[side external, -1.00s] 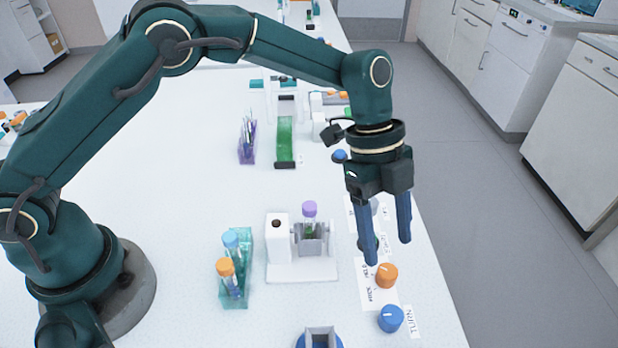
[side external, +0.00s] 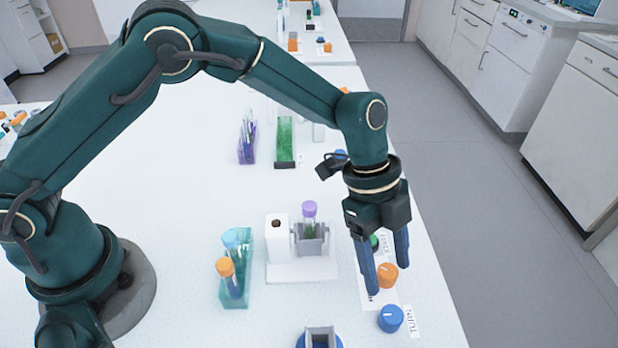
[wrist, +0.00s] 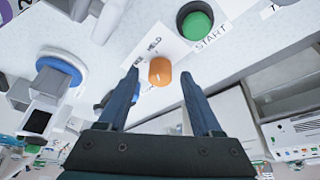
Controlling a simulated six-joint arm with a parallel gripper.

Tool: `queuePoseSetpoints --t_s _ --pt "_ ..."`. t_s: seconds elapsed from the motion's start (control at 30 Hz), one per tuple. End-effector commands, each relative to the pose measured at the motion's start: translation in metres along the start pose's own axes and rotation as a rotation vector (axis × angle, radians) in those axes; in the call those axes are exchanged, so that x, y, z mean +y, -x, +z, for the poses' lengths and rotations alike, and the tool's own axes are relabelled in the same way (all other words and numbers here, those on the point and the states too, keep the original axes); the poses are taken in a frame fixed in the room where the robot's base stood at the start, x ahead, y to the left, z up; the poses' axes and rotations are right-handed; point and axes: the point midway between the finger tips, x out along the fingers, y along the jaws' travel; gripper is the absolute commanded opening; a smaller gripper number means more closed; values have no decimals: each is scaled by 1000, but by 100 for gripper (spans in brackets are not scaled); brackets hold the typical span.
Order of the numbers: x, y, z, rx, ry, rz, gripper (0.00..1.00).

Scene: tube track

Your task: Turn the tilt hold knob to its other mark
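The orange knob (side external: 387,275) sits on a white label card (side external: 366,293) near the bench's right edge. In the wrist view the orange knob (wrist: 160,71) shows between my two fingers, with printed words beside it; one reads HELD. A small pale line shows on the knob, but I cannot tell which mark it points to. My gripper (side external: 388,281) is open, pointing down, one finger on each side of the knob in the picture. In the wrist view, my gripper (wrist: 158,76) shows a gap between each finger and the knob. Contact is not visible.
A blue knob (side external: 390,319) labelled TURN sits just in front. A green START button (wrist: 195,25) is close behind. A purple-capped tube (side external: 309,212) stands in a white device to the left. A teal rack (side external: 235,287) holds capped tubes.

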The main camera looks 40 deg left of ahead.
Motion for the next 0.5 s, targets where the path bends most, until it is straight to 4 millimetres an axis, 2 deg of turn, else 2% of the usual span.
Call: queuePoseSetpoints --t_s 0.03,0.17,0.37,0.5 --pt "0 0 0 0 0 0 51" --pt "0 0 0 0 0 0 1" --pt "1 1 0 0 24 -9 0" --pt "2 1 -1 0 121 -49 0"
